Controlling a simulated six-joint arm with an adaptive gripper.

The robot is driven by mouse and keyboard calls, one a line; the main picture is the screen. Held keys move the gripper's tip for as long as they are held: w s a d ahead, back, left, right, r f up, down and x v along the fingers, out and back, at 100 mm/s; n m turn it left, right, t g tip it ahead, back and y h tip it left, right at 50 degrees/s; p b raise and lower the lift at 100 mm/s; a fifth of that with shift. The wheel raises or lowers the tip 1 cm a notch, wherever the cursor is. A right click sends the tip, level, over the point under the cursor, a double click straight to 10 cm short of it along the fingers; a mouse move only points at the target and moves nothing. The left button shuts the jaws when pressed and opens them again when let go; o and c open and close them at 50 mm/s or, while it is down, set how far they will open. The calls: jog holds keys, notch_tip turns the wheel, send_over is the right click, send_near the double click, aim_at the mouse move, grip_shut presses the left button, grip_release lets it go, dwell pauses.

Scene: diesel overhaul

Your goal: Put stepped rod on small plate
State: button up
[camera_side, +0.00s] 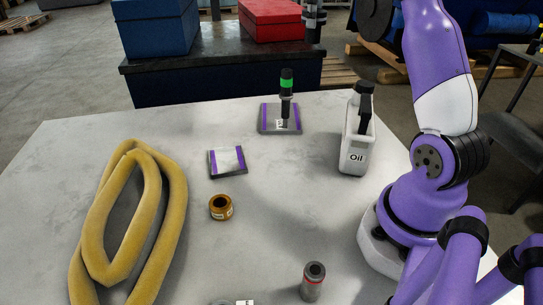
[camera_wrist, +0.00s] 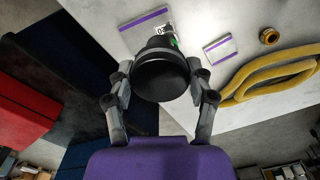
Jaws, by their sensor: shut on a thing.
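In the wrist view my gripper (camera_wrist: 160,76) is shut on a dark, round, stepped piece, which I take for the stepped rod (camera_wrist: 160,88). Its broad black end faces the camera, with a grey band behind it, and its far end is hidden. In the side view the gripper is out of frame. A black and grey banded cylinder (camera_side: 315,18) at the top edge may be the held rod. The small plate (camera_side: 227,161), pale with purple edges, lies bare on the table; it also shows in the wrist view (camera_wrist: 220,49).
A larger purple-edged plate (camera_side: 268,124) bears an upright black and green piece (camera_side: 286,90). A white oil bottle (camera_side: 356,140) stands right of it. A brass ring (camera_side: 220,207), a yellow hose loop (camera_side: 92,230) and a grey-red cylinder (camera_side: 313,284) are on the table.

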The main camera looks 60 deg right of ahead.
jog(key=w+a+n, duration=0.2)
jog(key=a+n, duration=1.3)
jog(key=a, duration=1.6)
send_over(227, 159)
notch_tip(227, 159, down, 18)
jog(key=shift+f, duration=2)
jog(key=shift+f, duration=0.2)
jog(key=o, duration=1.5)
jog(key=shift+c, duration=0.2)
jog(key=shift+r, duration=0.1)
